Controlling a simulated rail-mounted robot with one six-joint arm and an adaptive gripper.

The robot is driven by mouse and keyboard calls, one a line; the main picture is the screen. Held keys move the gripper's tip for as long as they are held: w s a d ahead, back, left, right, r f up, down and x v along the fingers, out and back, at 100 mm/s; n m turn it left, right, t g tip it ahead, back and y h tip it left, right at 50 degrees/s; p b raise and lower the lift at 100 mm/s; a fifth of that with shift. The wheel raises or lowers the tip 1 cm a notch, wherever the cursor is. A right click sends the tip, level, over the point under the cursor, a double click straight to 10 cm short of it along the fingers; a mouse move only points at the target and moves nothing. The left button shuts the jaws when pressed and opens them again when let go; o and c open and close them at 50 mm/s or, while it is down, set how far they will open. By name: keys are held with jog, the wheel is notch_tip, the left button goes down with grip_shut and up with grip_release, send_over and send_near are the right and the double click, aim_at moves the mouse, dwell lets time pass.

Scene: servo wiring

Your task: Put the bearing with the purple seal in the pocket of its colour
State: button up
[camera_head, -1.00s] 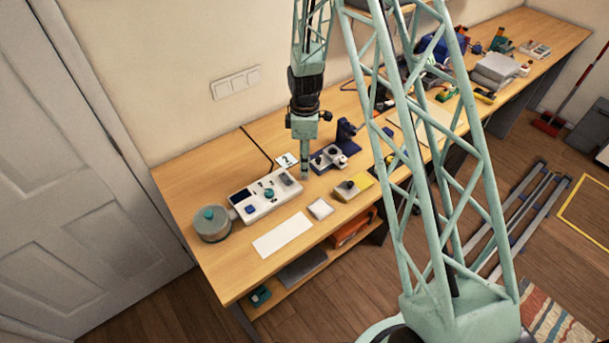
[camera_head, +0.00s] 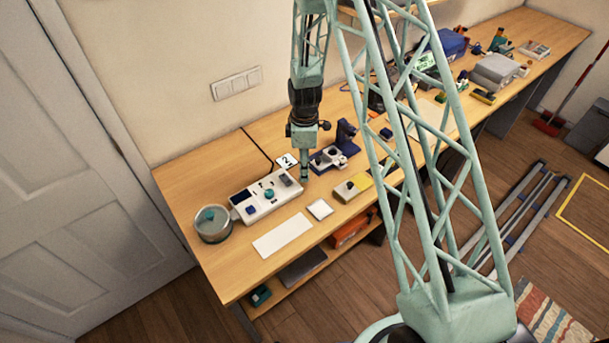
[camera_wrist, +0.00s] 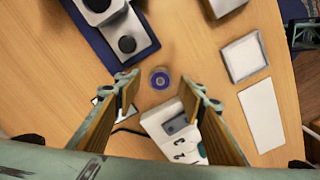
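A small round bearing (camera_wrist: 160,78) with a blue-purple ring around a pale centre lies on the bare wood of the bench in the wrist view. My gripper (camera_wrist: 160,88) is open, with its fingers wide apart on the left and right of the bearing in the picture. I see no contact with it. I cannot tell which pocket is purple.
A white panel (camera_wrist: 158,124) with knobs lies close to the fingers. A grey device on a blue base (camera_wrist: 98,42) stands at upper left. A white square tray (camera_wrist: 244,57) and a white sheet (camera_wrist: 262,115) lie right. A round canister (camera_head: 213,224) stands at the bench's left end.

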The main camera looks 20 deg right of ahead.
jog(key=shift+f, duration=0.9)
jog(key=c, duration=1.1)
jog(key=shift+o, duration=0.2)
jog(key=shift+r, duration=0.1)
jog(key=shift+r+b, duration=0.4)
jog(key=shift+r, duration=1.3)
jog(key=s+b, duration=0.1)
jog(key=s, duration=0.4)
jog(key=s+r+b, duration=0.1)
jog(key=s, duration=0.4)
jog(key=s+b, duration=0.1)
jog(key=s, duration=0.5)
jog(key=shift+r, duration=0.2)
